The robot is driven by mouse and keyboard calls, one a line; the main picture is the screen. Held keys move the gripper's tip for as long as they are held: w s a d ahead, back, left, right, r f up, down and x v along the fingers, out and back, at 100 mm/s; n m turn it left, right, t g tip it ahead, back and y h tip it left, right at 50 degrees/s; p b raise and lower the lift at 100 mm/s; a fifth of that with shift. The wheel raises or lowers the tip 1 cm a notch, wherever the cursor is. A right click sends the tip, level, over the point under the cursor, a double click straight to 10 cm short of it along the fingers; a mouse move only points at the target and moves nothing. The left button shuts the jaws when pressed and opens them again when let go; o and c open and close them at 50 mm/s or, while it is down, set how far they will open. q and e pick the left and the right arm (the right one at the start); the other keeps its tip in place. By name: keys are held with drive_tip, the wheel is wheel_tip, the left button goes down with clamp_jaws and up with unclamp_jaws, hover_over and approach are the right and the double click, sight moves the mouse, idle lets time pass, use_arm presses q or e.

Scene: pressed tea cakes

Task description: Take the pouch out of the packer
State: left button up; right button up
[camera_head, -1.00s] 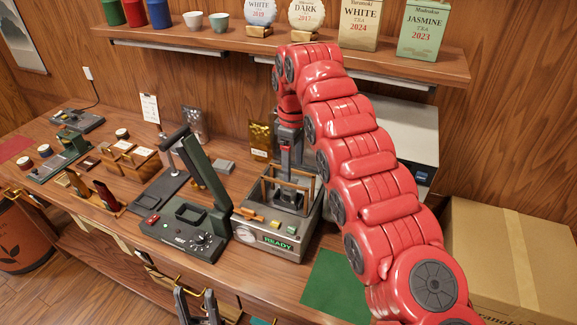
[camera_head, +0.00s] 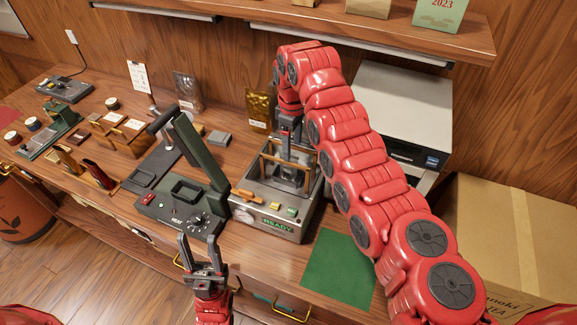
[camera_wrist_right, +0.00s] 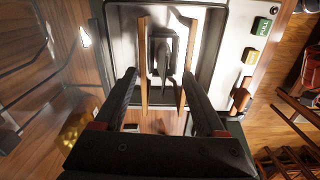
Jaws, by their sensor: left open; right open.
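The packer (camera_head: 255,227) is a grey metal machine with a lit READY display, standing mid-counter. Its open chamber holds an upright wooden frame (camera_head: 272,172), which shows as two wooden bars in the right wrist view (camera_wrist_right: 143,65). A dark grey piece (camera_wrist_right: 163,55), narrow from above, stands between the bars; I cannot tell whether it is the pouch. My right gripper (camera_wrist_right: 158,82) is open above the chamber, pointing down, its fingers apart on either side of the bars. My left gripper (camera_head: 201,243) is open and empty, in front of the counter edge, below the sealer.
A green heat sealer (camera_head: 195,170) with a raised arm stands left of the packer. A green mat (camera_head: 338,265) lies right of it. Silver (camera_head: 187,90) and gold (camera_head: 261,108) pouches stand behind. A white-topped machine (camera_head: 405,100) and cardboard box (camera_head: 510,240) are at right.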

sight(290, 166)
wheel_tip(290, 166, down, 3)
drive_tip(key=shift+f+p, duration=0.15)
drive_tip(key=shift+p, duration=0.4)
drive_tip(key=shift+s+f+p, duration=0.1)
drive_tip(key=shift+f+p, duration=0.2)
drive_tip(key=shift+p, duration=0.05)
drive_tip(key=shift+s+a+f+p, duration=0.15)
drive_tip(key=shift+a+f+p, duration=0.05)
drive_tip(key=shift+f+p, duration=0.4)
drive_tip(key=shift+s+a+f+p, duration=0.15)
drive_tip(key=shift+f+p, duration=0.3)
drive_tip(key=shift+p, duration=0.2)
wheel_tip(290, 166, down, 2)
drive_tip(key=shift+w+f, duration=0.1)
drive_tip(key=shift+f, duration=0.3)
clamp_jaws()
